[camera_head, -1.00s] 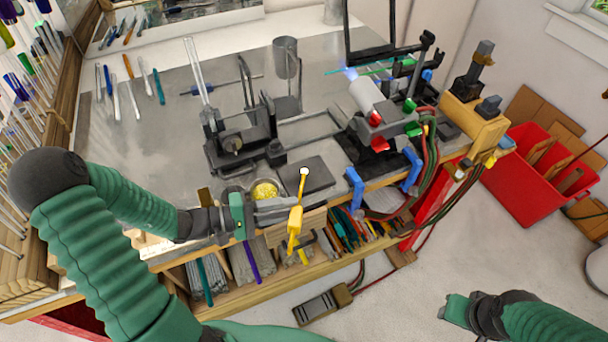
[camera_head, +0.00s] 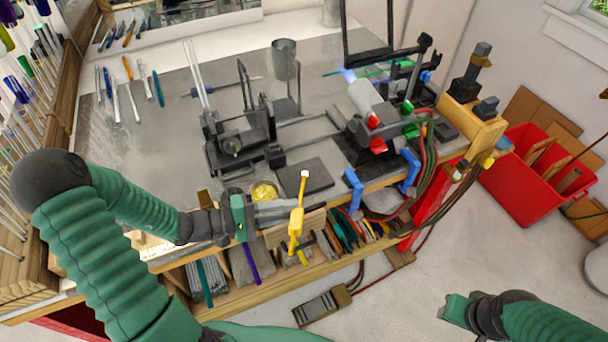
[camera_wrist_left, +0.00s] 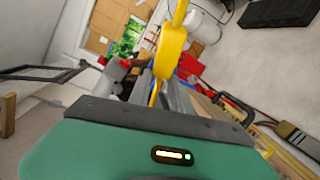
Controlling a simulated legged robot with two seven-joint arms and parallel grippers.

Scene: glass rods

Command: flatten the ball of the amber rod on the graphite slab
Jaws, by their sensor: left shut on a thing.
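My left gripper (camera_head: 292,208) comes in from the left at the bench's front edge. It is shut on the yellow handle of the amber rod (camera_head: 296,228), which stands roughly upright. The rod's upper end carries a small white glowing ball (camera_head: 304,173). In the head view the ball overlaps the dark graphite slab (camera_head: 318,184); I cannot tell whether they touch. The left wrist view shows the yellow handle (camera_wrist_left: 170,50) between my fingers, with the ball out of frame. My right gripper (camera_head: 455,310) is at the lower right, away from the bench; its jaws are unclear.
A brass-coloured dish (camera_head: 264,192) sits left of the slab. A dark fixture (camera_head: 232,145) stands behind it. A burner (camera_head: 362,95) with a bluish flame is at the back right. Blue clamps (camera_head: 354,187) line the bench edge. A red bin (camera_head: 530,170) stands right.

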